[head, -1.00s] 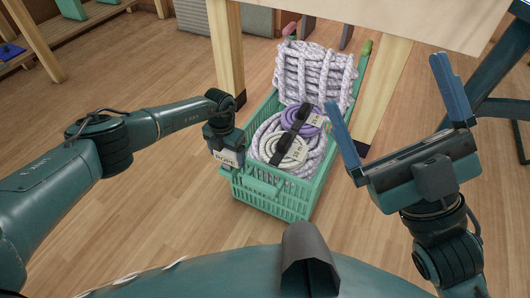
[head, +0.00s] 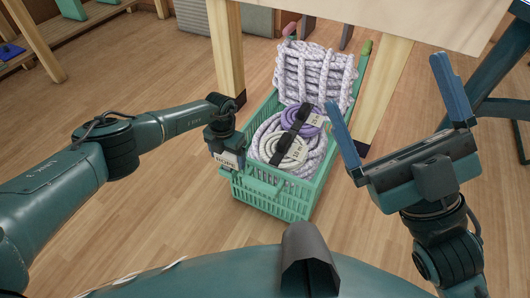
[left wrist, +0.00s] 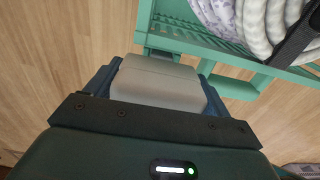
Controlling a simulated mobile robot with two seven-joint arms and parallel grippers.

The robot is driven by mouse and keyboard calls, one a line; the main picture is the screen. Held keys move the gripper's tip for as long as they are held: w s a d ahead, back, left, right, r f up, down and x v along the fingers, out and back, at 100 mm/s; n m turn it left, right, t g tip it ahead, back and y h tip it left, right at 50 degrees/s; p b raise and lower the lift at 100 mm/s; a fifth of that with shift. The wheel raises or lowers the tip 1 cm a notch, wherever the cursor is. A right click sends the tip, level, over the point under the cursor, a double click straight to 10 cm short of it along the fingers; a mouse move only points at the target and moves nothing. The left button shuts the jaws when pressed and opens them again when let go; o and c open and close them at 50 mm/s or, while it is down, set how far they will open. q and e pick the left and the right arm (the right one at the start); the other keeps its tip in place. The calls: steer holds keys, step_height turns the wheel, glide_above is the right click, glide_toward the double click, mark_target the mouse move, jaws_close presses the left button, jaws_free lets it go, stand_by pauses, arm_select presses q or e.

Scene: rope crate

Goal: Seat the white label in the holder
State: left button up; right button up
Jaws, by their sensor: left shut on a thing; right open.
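The white label (head: 227,162), with dark lettering that seems to read "ROPE", is held upright in my left gripper (head: 225,148), in front of the left corner of the green crate (head: 268,197). In the left wrist view the label (left wrist: 158,84) shows its pale back between the two blue fingers of my left gripper (left wrist: 158,78), close to the crate wall (left wrist: 190,40). A small grey-green piece on that wall, perhaps the holder, (left wrist: 163,54) is partly hidden behind the label. I cannot tell whether they touch. My right gripper (head: 396,115) is open and empty, right of the crate.
The crate holds thick pale rope (head: 312,75), a purple coil (head: 307,121) and a cream coil (head: 283,151) under a black strap (head: 293,135). Wooden table legs (head: 228,50) stand close behind and beside it (head: 386,85). The floor in front is clear.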

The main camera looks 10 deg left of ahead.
arm_select(q)
steer(key=shift+f, duration=0.35)
stand_by(0.3)
steer(key=o, duration=1.1)
steer(key=shift+r, duration=0.1)
steer(key=shift+r+p, duration=0.3)
step_height(320, 180, up, 11)
steer(key=p, duration=0.6)
steer(key=shift+r+p, duration=0.1)
steer(key=shift+p, duration=0.25)
steer(key=shift+r, duration=0.6)
arm_select(e)
step_height(320, 180, down, 8)
steer(key=m+g+h, duration=0.2)
steer(key=m+h, duration=0.5)
steer(key=shift+s+a+m+h, duration=0.2)
steer(key=shift+a+m+h, duration=0.1)
steer(key=shift+m+h, duration=0.1)
arm_select(q)
steer(key=shift+s, duration=0.1)
